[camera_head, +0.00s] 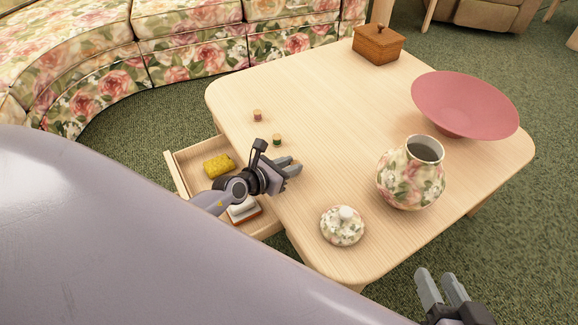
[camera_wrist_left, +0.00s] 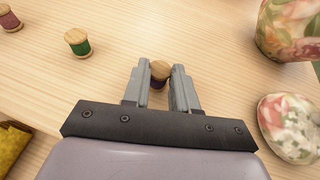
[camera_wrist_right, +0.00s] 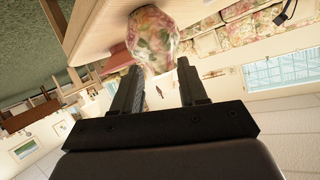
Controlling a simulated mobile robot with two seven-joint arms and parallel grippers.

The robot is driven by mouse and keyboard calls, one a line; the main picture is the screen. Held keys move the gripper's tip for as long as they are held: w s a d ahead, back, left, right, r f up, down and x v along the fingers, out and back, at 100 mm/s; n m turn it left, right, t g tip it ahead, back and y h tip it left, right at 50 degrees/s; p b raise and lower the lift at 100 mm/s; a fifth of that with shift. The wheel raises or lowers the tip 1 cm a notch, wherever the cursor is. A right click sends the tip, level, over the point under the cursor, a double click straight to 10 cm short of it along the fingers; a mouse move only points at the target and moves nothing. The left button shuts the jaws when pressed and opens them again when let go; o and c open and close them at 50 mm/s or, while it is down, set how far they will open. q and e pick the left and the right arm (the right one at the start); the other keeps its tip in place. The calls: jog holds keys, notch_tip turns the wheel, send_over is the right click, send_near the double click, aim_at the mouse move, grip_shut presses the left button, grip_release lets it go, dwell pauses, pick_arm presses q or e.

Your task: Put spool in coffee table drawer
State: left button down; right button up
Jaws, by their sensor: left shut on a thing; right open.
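My left gripper (camera_head: 291,168) is over the coffee table (camera_head: 310,100), shut on a spool. In the left wrist view this spool (camera_wrist_left: 160,72) has a wooden top and dark thread, between the fingertips (camera_wrist_left: 160,88). The head view hides it behind the fingers. A green spool (camera_head: 277,139) and a reddish spool (camera_head: 257,115) stand on the table, and the left wrist view shows the green one (camera_wrist_left: 77,42) and the reddish one (camera_wrist_left: 9,18). The drawer (camera_head: 183,165) is pulled out, below my left arm. My right gripper (camera_head: 442,290) is open and empty, off the table's front right.
The drawer holds a yellow object (camera_head: 218,165) and a whitish object (camera_head: 244,210). A floral lid (camera_head: 342,226), floral vase (camera_head: 411,175), pink bowl (camera_head: 464,103) and wooden box (camera_head: 378,44) stand on the table. A floral sofa (camera_head: 190,45) curves behind. The table's far left is clear.

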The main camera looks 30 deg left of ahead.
pick_arm(q)
jog(key=shift+f, duration=0.2)
jog(key=c, duration=0.9)
grip_release()
